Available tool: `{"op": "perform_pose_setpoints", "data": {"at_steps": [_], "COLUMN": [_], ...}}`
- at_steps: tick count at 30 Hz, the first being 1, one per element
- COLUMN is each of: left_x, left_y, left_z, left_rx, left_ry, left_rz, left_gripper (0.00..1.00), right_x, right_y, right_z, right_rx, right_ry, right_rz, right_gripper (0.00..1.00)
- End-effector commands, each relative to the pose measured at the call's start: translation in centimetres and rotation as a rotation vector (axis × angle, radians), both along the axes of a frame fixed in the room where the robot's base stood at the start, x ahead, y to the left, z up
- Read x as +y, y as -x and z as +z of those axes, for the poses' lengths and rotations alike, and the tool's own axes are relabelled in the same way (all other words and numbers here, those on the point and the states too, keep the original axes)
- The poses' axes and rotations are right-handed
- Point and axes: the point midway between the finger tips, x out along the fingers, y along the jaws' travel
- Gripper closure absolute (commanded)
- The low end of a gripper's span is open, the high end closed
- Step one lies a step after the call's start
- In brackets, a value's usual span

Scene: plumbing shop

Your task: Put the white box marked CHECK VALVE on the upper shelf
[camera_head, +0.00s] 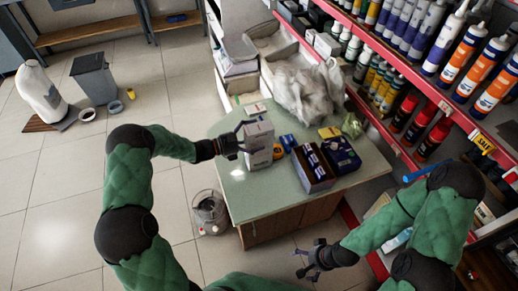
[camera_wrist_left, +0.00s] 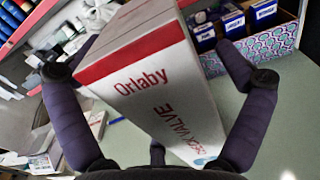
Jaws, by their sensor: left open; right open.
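The white box marked CHECK VALVE (camera_head: 259,143) stands upright on the green-topped table (camera_head: 247,196), near its left side. In the left wrist view the box (camera_wrist_left: 150,82) shows a red band and the name Orlaby. My left gripper (camera_head: 236,143) is at the box's left side, its open fingers on either side of the box; I cannot tell whether they touch it. My right gripper (camera_head: 308,262) is open and empty, low in front of the table. The upper shelf (camera_head: 447,103) has a red front edge and holds rows of bottles and cartridges.
Dark boxes (camera_head: 312,167) stand on the table right of the white box. A clear plastic bag (camera_head: 304,91) lies behind them. A lower shelf holds spray cans (camera_head: 404,113). The tiled floor farther left is mostly clear.

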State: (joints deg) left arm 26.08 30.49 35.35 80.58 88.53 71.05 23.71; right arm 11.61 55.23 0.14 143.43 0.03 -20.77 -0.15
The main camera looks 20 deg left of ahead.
Motion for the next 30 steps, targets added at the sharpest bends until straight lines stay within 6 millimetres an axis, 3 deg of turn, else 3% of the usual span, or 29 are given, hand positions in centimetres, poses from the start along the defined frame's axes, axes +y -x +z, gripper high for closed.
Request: {"op": "perform_pose_setpoints", "data": {"at_steps": [10, 11, 19, 30], "left_x": [-0.73, -0.73, -0.71, -0.70], "left_y": [-0.59, -0.58, -0.56, -0.58], "left_z": [0.05, 0.05, 0.03, 0.44], "left_rx": [0.000, 0.000, 0.000, -0.001], "left_ry": [0.000, 0.000, 0.000, -0.001], "left_rz": [0.002, 0.002, 0.002, 0.002], "left_gripper": [0.00, 0.06, 0.82, 0.85], "right_x": [0.00, 0.00, 0.00, 0.00], "right_y": [-0.01, -0.01, -0.01, -0.01], "right_z": [-0.19, -0.19, -0.19, -0.01], "right_rx": [0.000, 0.000, 0.000, 0.000], "right_ry": [0.000, 0.000, 0.000, 0.000], "right_rz": [0.000, 0.000, 0.000, 0.000], "right_gripper": [0.02, 0.02, 0.02, 0.02]}}
